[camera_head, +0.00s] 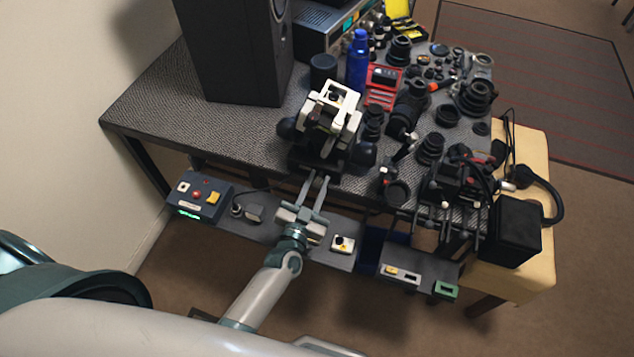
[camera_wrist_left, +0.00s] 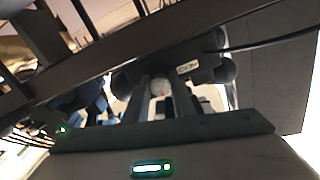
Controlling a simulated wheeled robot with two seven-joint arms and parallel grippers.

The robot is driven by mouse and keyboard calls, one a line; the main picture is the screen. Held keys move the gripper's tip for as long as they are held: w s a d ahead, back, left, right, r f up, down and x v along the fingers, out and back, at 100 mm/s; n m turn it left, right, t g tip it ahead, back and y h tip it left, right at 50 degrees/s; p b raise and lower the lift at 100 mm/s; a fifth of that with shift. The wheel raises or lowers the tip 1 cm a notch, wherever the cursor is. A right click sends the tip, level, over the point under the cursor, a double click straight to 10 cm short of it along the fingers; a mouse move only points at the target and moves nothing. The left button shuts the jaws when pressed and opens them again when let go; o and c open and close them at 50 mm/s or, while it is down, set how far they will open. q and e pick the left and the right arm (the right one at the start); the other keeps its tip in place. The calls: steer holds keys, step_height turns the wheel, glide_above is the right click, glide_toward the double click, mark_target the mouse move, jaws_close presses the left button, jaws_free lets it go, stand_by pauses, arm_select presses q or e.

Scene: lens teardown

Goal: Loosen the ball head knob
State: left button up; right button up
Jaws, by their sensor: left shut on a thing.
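A white and black device (camera_head: 330,108) stands on a dark mount near the front edge of the grey table, with rounded dark knobs low at its sides. My left gripper (camera_head: 317,177) reaches up to the front of this mount, its two fingers a little apart. In the left wrist view the fingers (camera_wrist_left: 161,95) lie on both sides of a small round pale knob (camera_wrist_left: 160,86), and the gripper is shut on it. The knob is hidden in the head view. I cannot tell how loose it is. My right gripper is not in view.
A black speaker (camera_head: 232,50) stands behind left. A blue bottle (camera_head: 357,60), a red case (camera_head: 381,84) and several lenses (camera_head: 476,96) crowd the table to the right. A control box (camera_head: 199,198) sits on the lower front ledge. The table's left part is clear.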

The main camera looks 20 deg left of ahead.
arm_select(q)
steer(key=n, duration=0.9)
steer(key=shift+f+b, duration=0.1)
steer(key=shift+b, duration=0.25)
steer(key=n+b, duration=0.1)
steer(key=n, duration=0.3)
steer(key=shift+n+b, duration=0.4)
steer(key=shift+n, duration=2)
steer(key=o, duration=1.1)
steer(key=shift+c, duration=0.2)
